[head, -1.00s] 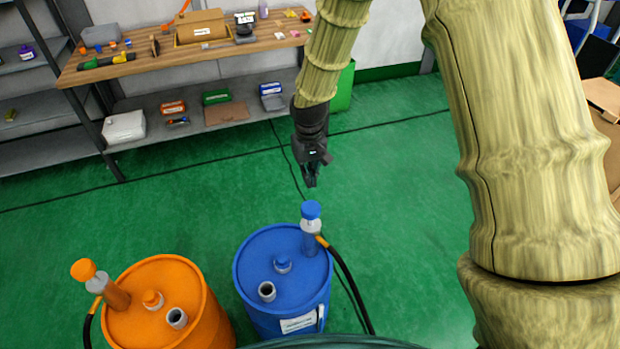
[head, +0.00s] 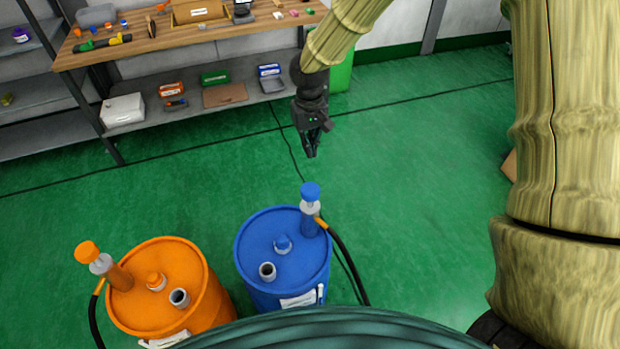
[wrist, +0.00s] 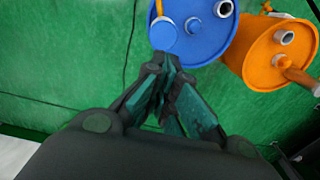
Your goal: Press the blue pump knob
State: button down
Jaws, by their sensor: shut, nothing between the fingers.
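The blue pump knob (head: 310,191) tops a grey and blue pump on the right rear of the blue drum (head: 258,262). My gripper (head: 311,153) is shut and empty. In the head view it appears just above the knob in the picture, pointing down, with a gap between them. In the wrist view the round blue knob (wrist: 163,34) shows just beyond the tips of my shut gripper (wrist: 166,58), and the drum top (wrist: 200,22) is behind it. I cannot tell the exact height of the fingertips over the knob.
An orange drum (head: 160,270) with an orange pump knob (head: 87,251) stands to the left. A black hose (head: 350,262) runs from the blue pump to the floor. A workbench (head: 150,36) and shelves stand at the back. The green floor (head: 430,180) to the right is clear.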

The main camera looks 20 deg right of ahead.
aim_at(310, 185)
jog(key=shift+f, duration=0.15)
jog(key=shift+f+p, duration=2.25)
jog(key=shift+f, duration=4.6)
jog(key=shift+f+b, duration=1.6)
jog(key=shift+f, duration=0.85)
jog(key=shift+r, duration=0.1)
notch_tip(310, 185, up, 4)
jog(key=p, duration=0.2)
jog(key=shift+p, duration=0.4)
notch_tip(310, 185, up, 10)
jog(key=b, duration=0.3)
